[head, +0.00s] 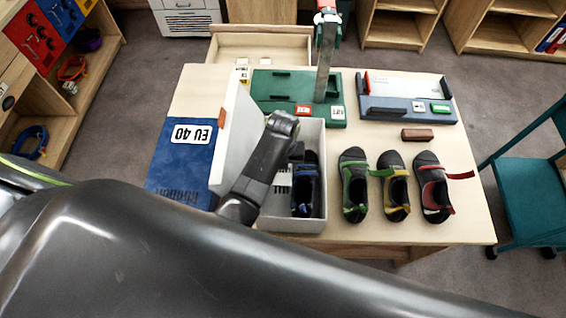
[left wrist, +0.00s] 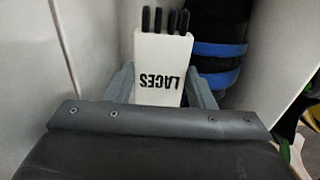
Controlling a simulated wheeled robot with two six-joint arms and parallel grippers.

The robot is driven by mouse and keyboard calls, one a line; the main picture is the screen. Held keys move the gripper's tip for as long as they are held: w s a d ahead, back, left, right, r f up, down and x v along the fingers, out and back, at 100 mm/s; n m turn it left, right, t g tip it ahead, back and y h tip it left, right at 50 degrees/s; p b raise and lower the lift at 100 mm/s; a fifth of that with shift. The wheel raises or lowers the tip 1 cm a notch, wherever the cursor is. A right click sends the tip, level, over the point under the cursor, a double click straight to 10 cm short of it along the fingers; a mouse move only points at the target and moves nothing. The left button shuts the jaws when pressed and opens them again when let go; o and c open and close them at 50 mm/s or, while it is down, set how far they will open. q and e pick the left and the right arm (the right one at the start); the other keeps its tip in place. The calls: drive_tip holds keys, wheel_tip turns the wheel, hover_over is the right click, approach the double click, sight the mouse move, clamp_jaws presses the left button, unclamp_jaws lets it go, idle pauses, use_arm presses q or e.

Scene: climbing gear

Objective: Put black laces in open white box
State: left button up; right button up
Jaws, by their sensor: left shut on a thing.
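The open white box (head: 297,226) stands on the table with its lid (head: 238,130) raised at the left. A dark shoe with blue straps (head: 306,190) lies inside it; its blue straps also show in the left wrist view (left wrist: 217,49). My left gripper (head: 297,152) reaches down into the box beside the shoe, partly hidden by my own wrist. In the left wrist view its fingers are shut on a white packet marked LACES (left wrist: 160,72), with several black lace ends (left wrist: 166,20) sticking out. The packet is between the shoe and a pale wall. My right gripper is out of view.
Green (head: 355,188), yellow (head: 394,187) and red (head: 433,188) trimmed shoes stand right of the box. A brown block (head: 417,135), a green measuring base (head: 275,84) and a blue-grey one (head: 408,108) lie behind. A blue EU 40 panel (head: 180,165) is at left.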

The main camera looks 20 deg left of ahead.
use_arm(q)
drive_tip(key=shift+f, duration=0.15)
drive_tip(key=o, duration=0.9)
drive_tip(key=shift+s, duration=0.1)
drive_tip(key=shift+o, duration=0.2)
drive_tip(key=shift+r+b, duration=0.7)
drive_tip(key=shift+r, duration=3.65)
